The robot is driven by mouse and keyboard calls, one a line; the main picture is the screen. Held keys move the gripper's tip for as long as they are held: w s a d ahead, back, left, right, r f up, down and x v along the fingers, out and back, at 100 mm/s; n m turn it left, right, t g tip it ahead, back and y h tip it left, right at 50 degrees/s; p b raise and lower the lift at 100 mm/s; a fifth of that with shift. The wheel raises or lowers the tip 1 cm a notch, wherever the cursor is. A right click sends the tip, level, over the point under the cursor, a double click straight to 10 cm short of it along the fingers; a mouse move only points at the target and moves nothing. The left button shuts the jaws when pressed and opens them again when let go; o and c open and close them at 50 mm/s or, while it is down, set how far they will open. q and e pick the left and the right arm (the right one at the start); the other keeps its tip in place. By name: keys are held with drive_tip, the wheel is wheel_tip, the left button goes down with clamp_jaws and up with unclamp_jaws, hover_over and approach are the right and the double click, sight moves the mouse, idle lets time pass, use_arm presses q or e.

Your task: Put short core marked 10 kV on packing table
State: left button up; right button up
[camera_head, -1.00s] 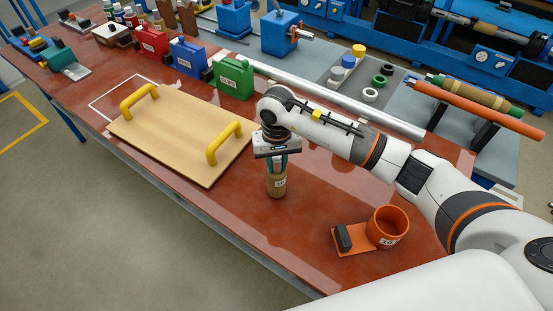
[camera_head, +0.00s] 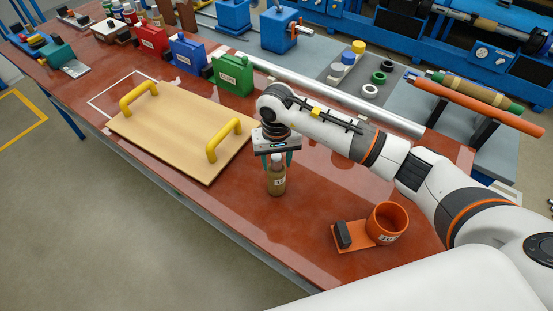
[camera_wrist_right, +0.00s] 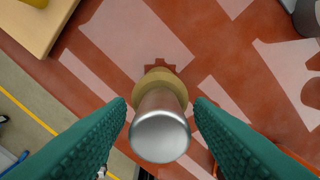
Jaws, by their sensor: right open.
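A short tan-brown core (camera_head: 277,180) with a silvery metal end and a small white label stands upright on the red-brown table (camera_head: 215,215). The label's print is too small to read surely. My right gripper (camera_head: 277,159) is open above the core, its green fingers pointing down on either side of the core's top. In the right wrist view the core (camera_wrist_right: 160,125) is seen end-on between the two spread fingers, with a gap on each side. My left gripper is not in view.
An orange cup (camera_head: 387,220) on an orange base with a black block stands to the right. A wooden board (camera_head: 180,130) with yellow handles lies to the left. Green, blue and red canisters (camera_head: 233,75) line the back, near a long silver bar (camera_head: 330,97).

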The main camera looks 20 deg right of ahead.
wheel_tip(320, 180, up, 11)
drive_tip(key=b, duration=0.4)
drive_tip(key=shift+f, duration=0.15)
drive_tip(key=shift+r, duration=0.45)
